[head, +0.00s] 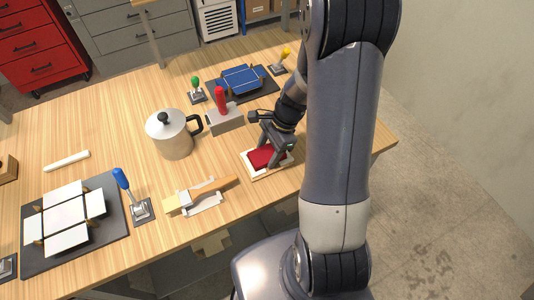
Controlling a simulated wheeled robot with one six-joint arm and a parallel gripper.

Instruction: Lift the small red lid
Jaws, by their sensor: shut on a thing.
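The small red lid (261,156) lies flat over a pale, cream-coloured tray or box (252,171) near the right front of the wooden table. My gripper (272,151) is over the lid from above and is shut on it. The fingers and my arm hide part of the lid's right side. I cannot tell whether the lid is clear of the pale piece beneath it.
A metal pot (172,135) and a grey block with a red handle (223,115) stand to the left. A brush (212,193) lies on a white rest in front. A blue folded sheet (243,79) and white panels (66,217) lie on dark boards.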

